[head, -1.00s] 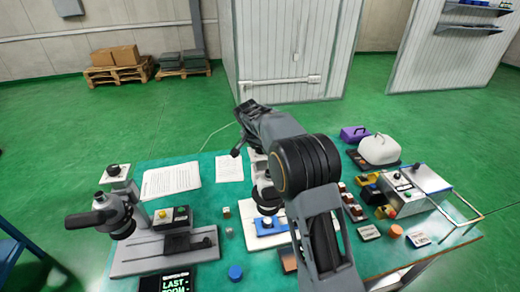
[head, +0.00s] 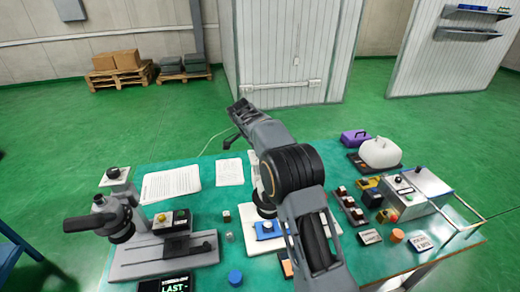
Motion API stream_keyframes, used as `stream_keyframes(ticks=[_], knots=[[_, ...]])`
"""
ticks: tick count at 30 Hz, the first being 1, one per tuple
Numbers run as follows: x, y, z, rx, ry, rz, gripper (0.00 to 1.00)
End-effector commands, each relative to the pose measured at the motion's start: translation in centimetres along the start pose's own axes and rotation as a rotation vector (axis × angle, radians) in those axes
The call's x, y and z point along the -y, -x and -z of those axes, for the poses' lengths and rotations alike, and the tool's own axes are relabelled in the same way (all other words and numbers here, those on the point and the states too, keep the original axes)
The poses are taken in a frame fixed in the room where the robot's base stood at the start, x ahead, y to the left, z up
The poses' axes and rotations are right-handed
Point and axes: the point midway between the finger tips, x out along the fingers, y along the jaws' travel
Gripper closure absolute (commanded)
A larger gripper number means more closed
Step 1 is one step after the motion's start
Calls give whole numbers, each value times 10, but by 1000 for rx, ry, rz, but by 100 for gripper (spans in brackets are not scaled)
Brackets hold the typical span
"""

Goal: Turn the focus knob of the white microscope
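The white microscope stands near the middle of the green table, mostly hidden behind my arm. Part of its white base (head: 246,216) shows, with a blue piece (head: 268,230) that has a dark round top on it. I cannot make out its focus knob. My gripper (head: 238,108) is at the far end of my arm, above and beyond the table's back edge in the picture. It appears apart from the microscope. I cannot tell whether its fingers are open or shut, and I see nothing held in it.
A grey microscope-like device (head: 118,218) on a grey base stands at left. Paper sheets (head: 170,184) lie at the back. At right are a control box (head: 412,196), a white domed case (head: 380,152), a purple case (head: 355,137) and small blocks. A blue cap (head: 235,276) lies in front.

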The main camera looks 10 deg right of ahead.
Motion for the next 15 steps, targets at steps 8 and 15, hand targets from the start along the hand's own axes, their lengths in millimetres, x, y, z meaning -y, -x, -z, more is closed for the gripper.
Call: stream_keyframes(ticks=[8, 15], knots=[[0, 1, 0, 0, -6, 1, 80], [0, 1, 0, 0, -5, 1, 46]])
